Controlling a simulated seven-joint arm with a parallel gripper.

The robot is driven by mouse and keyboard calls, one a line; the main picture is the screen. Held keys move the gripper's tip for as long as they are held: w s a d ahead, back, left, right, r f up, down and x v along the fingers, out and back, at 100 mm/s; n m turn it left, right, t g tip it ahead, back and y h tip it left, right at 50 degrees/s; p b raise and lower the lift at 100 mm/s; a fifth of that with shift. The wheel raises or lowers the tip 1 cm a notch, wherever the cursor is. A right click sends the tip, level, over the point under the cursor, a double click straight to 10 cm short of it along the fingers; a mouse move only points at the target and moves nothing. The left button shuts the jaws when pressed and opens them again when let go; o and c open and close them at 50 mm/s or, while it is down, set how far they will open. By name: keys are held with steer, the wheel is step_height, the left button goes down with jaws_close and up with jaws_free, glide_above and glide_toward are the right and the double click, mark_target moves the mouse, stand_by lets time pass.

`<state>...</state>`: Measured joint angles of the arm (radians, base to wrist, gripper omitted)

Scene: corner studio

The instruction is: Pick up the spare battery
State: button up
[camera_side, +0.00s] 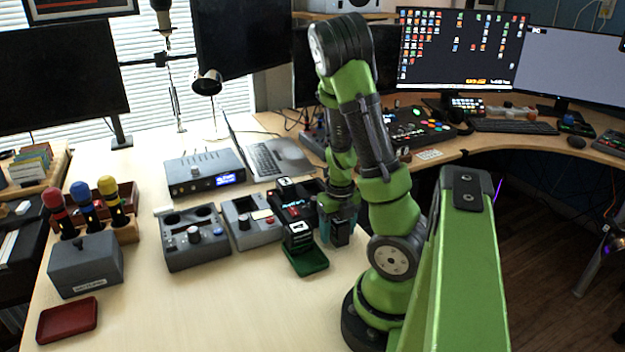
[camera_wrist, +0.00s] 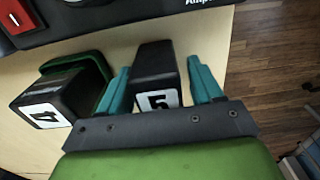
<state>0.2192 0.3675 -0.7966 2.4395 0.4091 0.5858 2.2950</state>
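My gripper (camera_wrist: 165,80) has two teal fingers that stand either side of a black battery (camera_wrist: 155,72) with a white number label, seemingly a 5. Narrow gaps seem to show between the fingers and the battery, so the gripper looks open around it. In the side view my gripper (camera_side: 338,222) points down by the desk's right part, with the dark battery (camera_side: 341,234) partly hidden by the fingers. A second black battery (camera_wrist: 50,98), labelled 4, is left of the fingers by a green tray (camera_wrist: 92,62). In the side view this battery (camera_side: 298,240) stands at the green tray (camera_side: 308,265).
Grey consoles (camera_side: 195,240) and a black device with a red display (camera_side: 294,208) stand close behind and left of my gripper. A grey box (camera_side: 85,265), a red tray (camera_side: 68,320) and several coloured-knob handles are farther left. The front desktop is clear.

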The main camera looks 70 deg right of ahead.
steer(key=c, duration=1.1)
